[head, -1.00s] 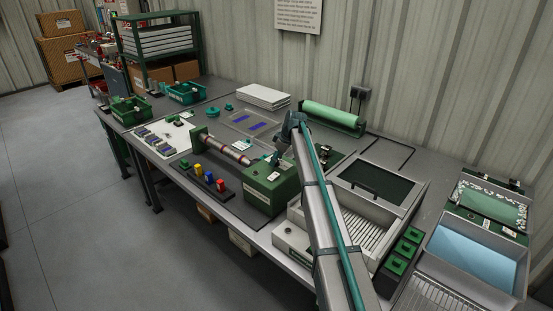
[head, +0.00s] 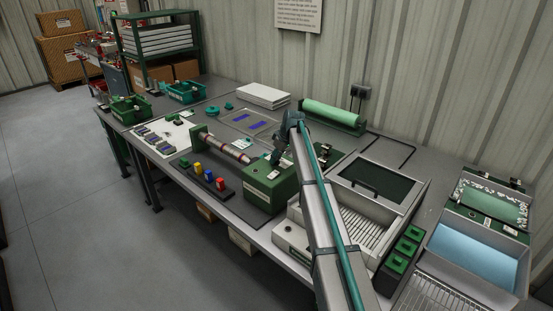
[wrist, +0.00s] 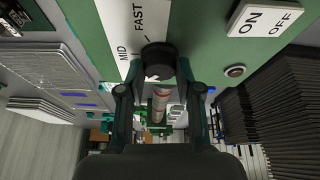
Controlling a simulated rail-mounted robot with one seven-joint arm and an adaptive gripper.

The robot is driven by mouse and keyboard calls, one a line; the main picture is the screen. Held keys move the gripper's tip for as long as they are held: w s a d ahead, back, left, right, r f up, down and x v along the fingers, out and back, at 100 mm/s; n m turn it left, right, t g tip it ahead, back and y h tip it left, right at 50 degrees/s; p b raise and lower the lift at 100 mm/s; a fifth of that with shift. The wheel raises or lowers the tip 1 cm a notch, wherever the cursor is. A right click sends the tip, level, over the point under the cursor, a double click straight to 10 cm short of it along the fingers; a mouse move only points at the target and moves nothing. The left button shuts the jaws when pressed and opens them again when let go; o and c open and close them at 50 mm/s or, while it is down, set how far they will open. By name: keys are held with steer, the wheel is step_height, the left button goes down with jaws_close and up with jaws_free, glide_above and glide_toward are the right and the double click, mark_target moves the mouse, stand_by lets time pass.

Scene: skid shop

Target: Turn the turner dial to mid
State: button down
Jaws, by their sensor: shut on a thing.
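The turner is a green box (head: 270,190) with a shaft (head: 229,150) running left from it. Its black round dial (wrist: 158,60) sits on the green face in the wrist view, beside a white scale strip (wrist: 125,30) reading MID and FAST. My gripper (wrist: 159,72) has one finger on each side of the dial and is shut on it. A pale mark shows on the dial's lower edge; its exact setting is hard to tell. In the head view my gripper (head: 278,154) is at the top of the box, and the dial is hidden.
Coloured tools stand in a dark rack (head: 208,181) before the shaft. A grey tray unit (head: 365,205) stands right of the box, close to my arm.

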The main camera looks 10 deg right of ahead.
steer(key=m, duration=0.1)
steer(key=m+h+b, duration=0.1)
steer(key=m, duration=0.1)
steer(key=m+t, duration=0.1)
steer(key=m, duration=0.1)
steer(key=shift+s+a+h+b, duration=0.1)
steer(key=shift+a+h+b, duration=0.15)
steer(key=shift+h+b, duration=0.05)
steer(key=shift+a+m+h+b, duration=0.1)
steer(key=shift+m+h+b, duration=0.55)
steer(key=shift+m, duration=1.85)
steer(key=shift+h+p, duration=0.3)
steer(key=shift+h, duration=0.05)
steer(key=c, duration=0.8)
jaws_free()
steer(key=shift+o, duration=0.2)
steer(key=v, duration=1.2)
